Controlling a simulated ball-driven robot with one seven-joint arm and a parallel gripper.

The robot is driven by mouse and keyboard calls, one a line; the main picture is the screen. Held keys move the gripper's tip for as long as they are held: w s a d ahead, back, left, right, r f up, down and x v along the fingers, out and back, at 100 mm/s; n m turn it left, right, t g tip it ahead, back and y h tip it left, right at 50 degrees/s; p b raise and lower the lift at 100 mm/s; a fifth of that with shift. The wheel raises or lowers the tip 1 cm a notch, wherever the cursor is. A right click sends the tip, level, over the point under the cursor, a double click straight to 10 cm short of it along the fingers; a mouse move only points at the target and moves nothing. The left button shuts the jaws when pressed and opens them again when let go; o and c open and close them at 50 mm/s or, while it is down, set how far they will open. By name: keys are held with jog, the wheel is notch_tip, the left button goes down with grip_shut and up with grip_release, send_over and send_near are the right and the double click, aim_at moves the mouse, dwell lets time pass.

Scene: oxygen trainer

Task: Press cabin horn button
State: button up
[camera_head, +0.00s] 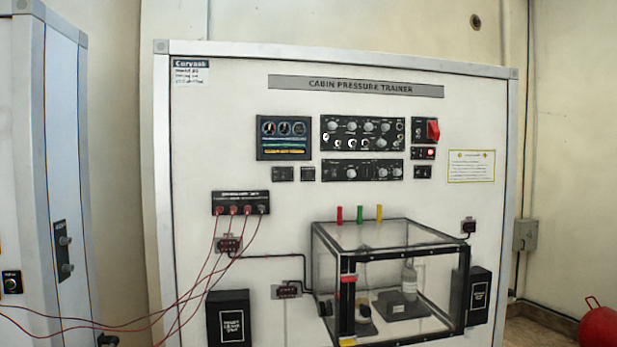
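The white Cabin Pressure Trainer panel (250,120) faces me, upright. Its controls sit in the upper middle: a screen with gauges (283,138), a large black knob panel (362,134) and a narrower knob panel (362,170). Two small dark modules sit below the screen, one at the left (283,174) and one at the right (308,174). The labels are too small to read, so I cannot tell which control is the cabin horn button. My gripper is not in view.
A clear box (385,240) with a dark frame juts from the lower panel, holding a bottle. Red cables (200,285) hang in front at the lower left. Black speaker-like boxes flank it at the left (229,318) and right (479,295). Another cabinet (65,150) stands at the left.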

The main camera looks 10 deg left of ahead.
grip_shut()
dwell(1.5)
